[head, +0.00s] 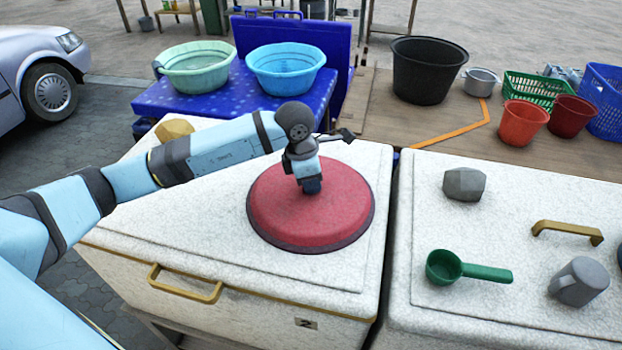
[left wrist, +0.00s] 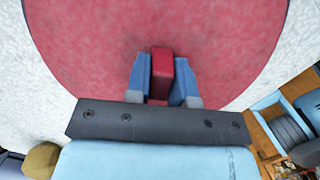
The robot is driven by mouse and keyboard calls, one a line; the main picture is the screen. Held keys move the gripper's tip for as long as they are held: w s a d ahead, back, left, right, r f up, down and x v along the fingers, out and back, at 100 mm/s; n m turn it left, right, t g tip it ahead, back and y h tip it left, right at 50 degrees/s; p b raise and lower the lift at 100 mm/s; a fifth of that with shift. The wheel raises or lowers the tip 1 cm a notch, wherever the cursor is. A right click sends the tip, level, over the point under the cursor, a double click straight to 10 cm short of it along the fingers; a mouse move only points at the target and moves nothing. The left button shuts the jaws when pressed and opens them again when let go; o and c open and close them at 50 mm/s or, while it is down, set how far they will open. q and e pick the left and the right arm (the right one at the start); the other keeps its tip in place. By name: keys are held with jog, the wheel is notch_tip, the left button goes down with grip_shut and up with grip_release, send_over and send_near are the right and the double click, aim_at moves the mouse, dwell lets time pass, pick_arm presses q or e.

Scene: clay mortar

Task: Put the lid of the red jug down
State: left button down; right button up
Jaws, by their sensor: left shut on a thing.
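The round red lid (head: 270,215) has a dark rim and lies level over the left white chest top (head: 180,225). It looks to be on that top or just above it; I cannot tell if it touches. My left gripper (head: 312,187) points down at the middle of the lid. In the left wrist view, its two blue fingers (left wrist: 162,80) are shut on the lid's small red handle (left wrist: 160,66), with the lid's red face around it. I do not see a red jug body. My right gripper is not in view.
A tan stone (head: 174,130) sits behind my left arm. The right white chest holds a grey stone (head: 464,184), a green scoop (head: 446,267) and a grey mug (head: 579,281). Basins (head: 196,70), a black tub (head: 428,72) and red pots (head: 524,123) stand behind. The chest's front left is clear.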

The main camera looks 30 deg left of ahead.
aim_at(301, 191)
pick_arm(q)
jog(key=c, duration=1.4)
grip_release()
jog(key=shift+f, duration=0.15)
jog(key=o, duration=0.4)
jog(key=shift+r, duration=0.2)
notch_tip(301, 191, up, 12)
jog(key=s+a+b, duration=0.1)
jog(key=shift+s+a+b, duration=0.25)
jog(key=shift+a+b, duration=0.1)
jog(key=shift+a, duration=0.05)
jog(key=shift+f, duration=0.2)
